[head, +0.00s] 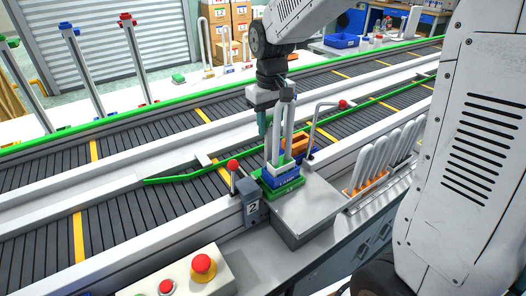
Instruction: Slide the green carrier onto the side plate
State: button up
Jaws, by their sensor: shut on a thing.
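The green carrier (284,189) is at the left end of the grey side plate (311,206), beside the roller conveyor. A blue block (283,178) sits on top of the carrier, with a white upright piece rising from it. My gripper (268,128) is at that upright, pointing down, and is shut on it. The fingertips are partly hidden, so the exact contact is hard to see. An orange carrier (299,144) stands on the conveyor just behind.
A post with a red knob (233,165) and a box marked 2 (253,209) stand left of the side plate. A rack of white pieces (378,165) is to the right. A control box with red buttons (185,280) is in front. The right part of the plate is clear.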

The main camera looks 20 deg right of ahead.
jog(key=s+d, duration=0.2)
jog(key=s, duration=0.8)
jog(key=shift+s, duration=0.15)
jog(key=o, duration=1)
jog(key=shift+d, duration=0.1)
dwell(0.5)
jog(key=shift+r, duration=0.15)
jog(key=shift+r, duration=5.85)
jog(key=s+a+f+n+y, duration=0.1)
jog(key=s+a+y, duration=0.1)
jog(key=s+a, duration=0.35)
jog(key=s+d+f+m, duration=0.1)
jog(key=s, duration=0.2)
jog(key=s+d+f+m+t+h, duration=0.1)
jog(key=s+d+f, duration=0.1)
jog(key=s, duration=0.2)
jog(key=s+d+f+m+h, duration=0.1)
jog(key=s+d, duration=0.1)
jog(key=s, duration=0.1)
jog(key=shift+s+f, duration=0.35)
jog(key=shift+s, duration=0.05)
